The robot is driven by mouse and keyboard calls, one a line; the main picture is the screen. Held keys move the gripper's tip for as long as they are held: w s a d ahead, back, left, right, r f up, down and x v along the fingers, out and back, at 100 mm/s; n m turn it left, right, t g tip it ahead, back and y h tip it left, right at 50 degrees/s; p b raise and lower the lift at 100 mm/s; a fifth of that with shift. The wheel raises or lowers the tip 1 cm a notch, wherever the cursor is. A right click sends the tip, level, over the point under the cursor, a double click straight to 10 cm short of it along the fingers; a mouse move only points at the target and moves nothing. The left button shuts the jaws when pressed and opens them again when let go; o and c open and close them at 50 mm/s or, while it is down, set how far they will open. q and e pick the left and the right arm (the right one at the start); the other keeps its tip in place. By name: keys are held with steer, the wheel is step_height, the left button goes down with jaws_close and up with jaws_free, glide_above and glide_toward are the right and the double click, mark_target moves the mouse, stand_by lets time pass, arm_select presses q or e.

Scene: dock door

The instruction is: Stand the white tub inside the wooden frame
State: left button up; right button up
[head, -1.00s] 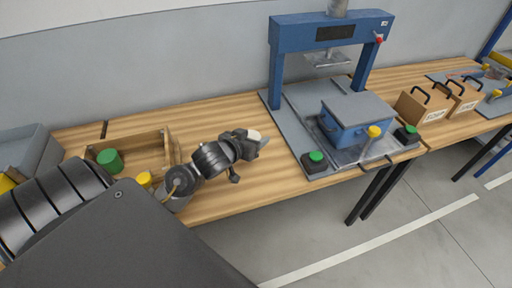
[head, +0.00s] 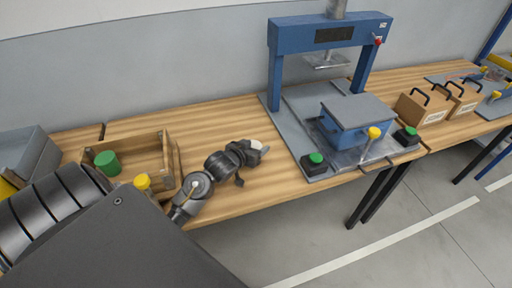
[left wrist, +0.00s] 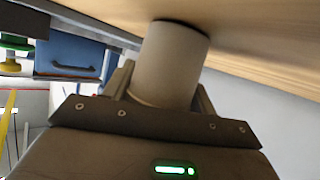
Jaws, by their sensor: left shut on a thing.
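The white tub (head: 258,147) is small and pale in the head view, mostly hidden by my left gripper (head: 252,152). In the left wrist view the tub (left wrist: 170,65) is a plain white cylinder between the two fingers, which are shut on it. The wooden frame (head: 140,148) is a low open box at the left of the bench. My left gripper is well to the right of it. My right gripper is not in view.
A green cylinder (head: 107,163) stands in the left part of the frame. A yellow-topped item (head: 142,182) is at its front side. A blue press (head: 275,65) with a blue box (head: 348,125) stands to the right. Bare bench lies between frame and press.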

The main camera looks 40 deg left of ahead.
arm_select(q)
steer(key=o, duration=1.1)
steer(key=shift+s+f, duration=0.1)
steer(key=shift+c, duration=0.2)
steer(key=shift+r, duration=0.2)
steer(key=v, duration=1.1)
steer(key=shift+s+r, duration=0.1)
steer(key=shift+s, duration=0.1)
steer(key=shift+s+r, duration=0.2)
steer(key=shift+s, duration=0.05)
